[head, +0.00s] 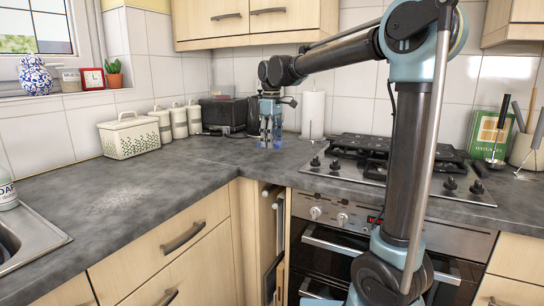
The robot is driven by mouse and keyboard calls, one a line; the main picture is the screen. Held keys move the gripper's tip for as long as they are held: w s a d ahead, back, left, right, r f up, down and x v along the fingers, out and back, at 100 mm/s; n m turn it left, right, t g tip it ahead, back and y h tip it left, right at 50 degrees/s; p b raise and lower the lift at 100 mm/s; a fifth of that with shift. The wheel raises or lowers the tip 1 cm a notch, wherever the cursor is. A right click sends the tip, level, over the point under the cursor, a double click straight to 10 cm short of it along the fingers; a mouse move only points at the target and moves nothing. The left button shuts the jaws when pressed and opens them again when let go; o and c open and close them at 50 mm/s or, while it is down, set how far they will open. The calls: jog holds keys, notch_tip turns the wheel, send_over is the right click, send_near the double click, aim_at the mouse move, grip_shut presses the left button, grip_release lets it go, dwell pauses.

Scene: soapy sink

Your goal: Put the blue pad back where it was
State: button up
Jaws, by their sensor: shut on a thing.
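My gripper (270,137) is over the far corner of the grey worktop, left of the hob. Its fingers point down and are shut on the blue pad (264,143). Only a small blue patch of the pad shows at the fingertips, low over the worktop. I cannot tell whether it touches the surface.
The sink (30,235) is at the left edge with a bottle behind it. A bread bin (129,136), several canisters (179,122) and a black toaster (223,115) line the back. A paper roll (313,114) and the hob (385,160) are right.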

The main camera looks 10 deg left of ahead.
aim_at(272, 161)
jog(key=shift+f, duration=2.75)
jog(key=o, duration=1.1)
notch_tip(272, 161, up, 12)
jog(key=shift+r, duration=0.1)
jog(key=shift+s, duration=0.2)
